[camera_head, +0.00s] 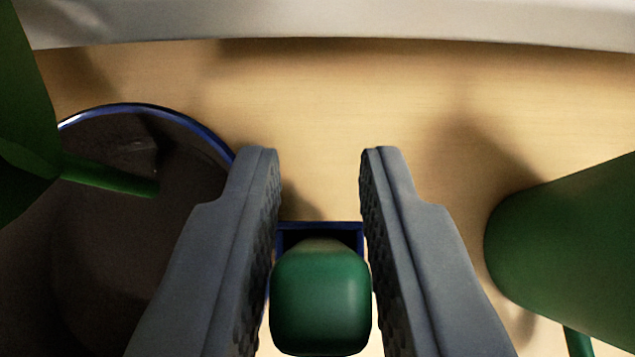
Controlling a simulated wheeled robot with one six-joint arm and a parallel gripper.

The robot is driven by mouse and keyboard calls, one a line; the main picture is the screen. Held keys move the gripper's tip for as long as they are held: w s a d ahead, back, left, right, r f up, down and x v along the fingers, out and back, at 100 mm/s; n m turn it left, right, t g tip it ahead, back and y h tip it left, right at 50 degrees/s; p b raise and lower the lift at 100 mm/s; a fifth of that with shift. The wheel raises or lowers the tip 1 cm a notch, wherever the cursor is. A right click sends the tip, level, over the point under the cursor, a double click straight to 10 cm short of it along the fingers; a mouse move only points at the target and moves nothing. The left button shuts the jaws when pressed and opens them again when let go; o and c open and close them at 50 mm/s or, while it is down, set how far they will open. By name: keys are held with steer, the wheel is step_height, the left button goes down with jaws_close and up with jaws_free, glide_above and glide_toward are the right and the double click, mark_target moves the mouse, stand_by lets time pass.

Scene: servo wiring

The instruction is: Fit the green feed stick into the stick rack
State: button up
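The green feed stick (321,300) shows end-on at the bottom centre as a rounded block. Just above it in the picture is the dark blue square rim of the stick rack (320,226). The stick overlaps this opening and hides most of it; I cannot tell how deep it sits. My gripper (320,165) has its grey fingers on either side of the stick. Narrow light slits show between the stick and the fingers low in the picture, so the fingers look slightly open around it.
A round dark container with a blue rim (150,106) stands at the left. A green object with a thin spout-like rod (110,180) reaches over it. Another large green object (570,250) is at the right. Bare wooden table (400,90) lies ahead, with a pale edge (330,20) beyond.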

steer(key=shift+w+f, duration=0.15)
jaws_close()
